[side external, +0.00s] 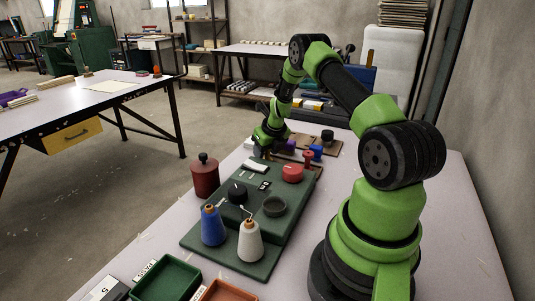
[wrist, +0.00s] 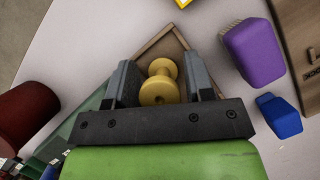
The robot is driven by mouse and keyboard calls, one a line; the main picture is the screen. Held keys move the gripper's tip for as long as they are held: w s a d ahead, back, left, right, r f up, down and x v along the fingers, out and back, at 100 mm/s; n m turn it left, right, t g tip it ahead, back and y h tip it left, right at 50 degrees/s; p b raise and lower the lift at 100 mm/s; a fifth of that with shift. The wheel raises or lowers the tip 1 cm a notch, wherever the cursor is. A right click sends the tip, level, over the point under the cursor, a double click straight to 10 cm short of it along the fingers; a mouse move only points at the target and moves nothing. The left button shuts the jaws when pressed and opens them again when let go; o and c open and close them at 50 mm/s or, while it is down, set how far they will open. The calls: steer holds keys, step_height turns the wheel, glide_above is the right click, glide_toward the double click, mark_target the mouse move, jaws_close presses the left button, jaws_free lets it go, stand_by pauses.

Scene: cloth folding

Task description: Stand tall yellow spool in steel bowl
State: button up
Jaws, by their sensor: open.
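The yellow spool (wrist: 159,91) shows in the wrist view, with a round flange at each end. It lies between the two fingers of my gripper (wrist: 161,78), which is open around it. I cannot tell whether the fingers touch it or whether it stands upright. In the side view my gripper (side external: 268,142) is low at the far end of the table, and the spool cannot be made out there. No bowl shows in the wrist view.
A wooden-edged corner (wrist: 158,46) lies by the spool. A purple block (wrist: 254,52) and blue block (wrist: 281,115) are to its right. Green tray (side external: 138,291) is in front.

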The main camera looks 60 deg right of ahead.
steer(key=c, duration=0.7)
steer(key=shift+c, duration=0.2)
steer(key=shift+r, duration=0.15)
